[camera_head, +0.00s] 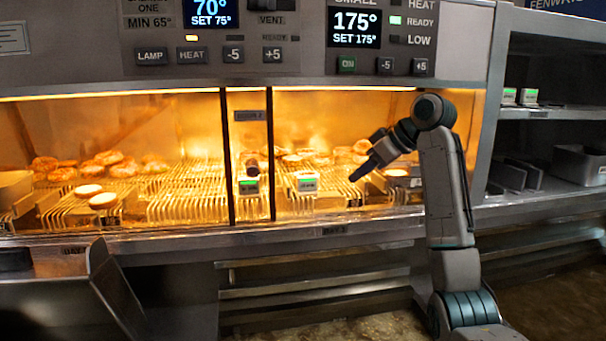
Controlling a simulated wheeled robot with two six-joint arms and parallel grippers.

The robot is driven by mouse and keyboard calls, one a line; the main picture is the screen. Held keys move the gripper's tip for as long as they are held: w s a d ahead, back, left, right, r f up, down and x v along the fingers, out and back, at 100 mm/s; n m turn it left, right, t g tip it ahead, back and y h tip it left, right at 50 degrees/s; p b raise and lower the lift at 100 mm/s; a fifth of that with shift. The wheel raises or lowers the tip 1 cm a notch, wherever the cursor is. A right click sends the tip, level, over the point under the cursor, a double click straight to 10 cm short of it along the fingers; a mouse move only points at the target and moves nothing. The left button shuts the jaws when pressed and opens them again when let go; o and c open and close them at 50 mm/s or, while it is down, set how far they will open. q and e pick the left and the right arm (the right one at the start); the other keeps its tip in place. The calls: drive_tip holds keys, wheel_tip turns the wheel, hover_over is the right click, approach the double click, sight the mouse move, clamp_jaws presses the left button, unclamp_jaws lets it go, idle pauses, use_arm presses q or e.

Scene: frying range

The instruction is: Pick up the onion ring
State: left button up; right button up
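My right arm reaches up from the bottom right, and its gripper (360,174) points down and left into the right bay of the lit warming cabinet. The fingers look dark and narrow, and I cannot tell whether they are open or shut. Behind them lie golden-brown fried pieces (301,156) on the wire rack, and one reddish-brown piece (362,146) shows just above the gripper. Which piece is the onion ring is too small to tell. My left gripper is not in view.
More browned pieces (108,158) and pale buns (103,200) lie in the left bay. A dark post (271,155) divides the bays. Small labelled boxes (307,183) stand at the front. Control panels hang above; a metal shelf (545,112) stands at right.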

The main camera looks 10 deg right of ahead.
drive_tip(key=p, duration=0.5)
approach(306, 173)
drive_tip(key=s+a+f, duration=0.2)
drive_tip(key=shift+s+a, duration=0.1)
drive_tip(key=shift+s, duration=0.2)
drive_tip(key=shift+w+a, duration=0.1)
drive_tip(key=shift+w, duration=0.05)
drive_tip(key=shift+w+a, duration=0.15)
drive_tip(key=shift+a, duration=0.05)
drive_tip(key=p+x, duration=0.3)
drive_tip(key=x, duration=0.1)
drive_tip(key=shift+w+a, duration=0.3)
drive_tip(key=shift+a, duration=0.05)
drive_tip(key=shift+w+a+f, duration=0.15)
drive_tip(key=shift+w+f, duration=0.1)
drive_tip(key=shift+f, duration=0.25)
drive_tip(key=shift+s, duration=0.1)
drive_tip(key=c, duration=0.5)
